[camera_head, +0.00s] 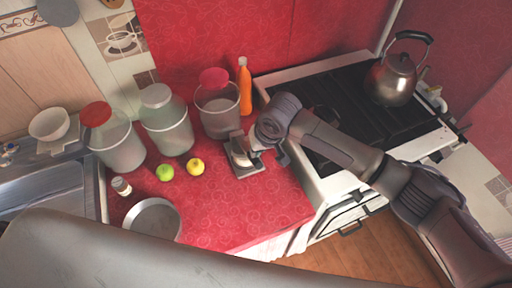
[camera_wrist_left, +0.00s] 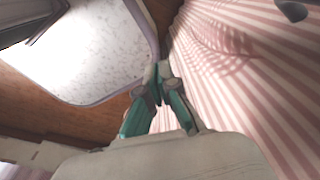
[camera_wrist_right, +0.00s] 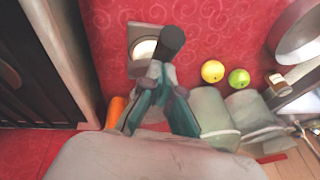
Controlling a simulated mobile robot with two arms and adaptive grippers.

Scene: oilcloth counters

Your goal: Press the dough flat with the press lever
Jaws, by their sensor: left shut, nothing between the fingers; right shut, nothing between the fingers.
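The press (camera_head: 250,173) stands on the red counter beside the stove, with a grey base plate. It also shows in the right wrist view (camera_wrist_right: 133,32). A pale round thing, perhaps the dough (camera_wrist_right: 145,49), sits on its plate, partly hidden. A dark cylinder, seemingly the lever's handle (camera_wrist_right: 173,39), rises just beyond my right fingertips. My right gripper (camera_wrist_right: 163,76) is shut and empty, close to the handle; I cannot tell whether they touch. My left gripper (camera_wrist_left: 157,72) is shut and empty, away from the press, beside pink-striped cloth and a pale speckled panel.
Several lidded jars (camera_head: 167,131) and an orange bottle (camera_head: 245,90) stand behind the press. A lime (camera_head: 165,173), a lemon (camera_head: 196,167), a small shaker (camera_head: 121,186) and a round pan (camera_head: 152,218) are left of it. The stove with a kettle (camera_head: 391,80) is right.

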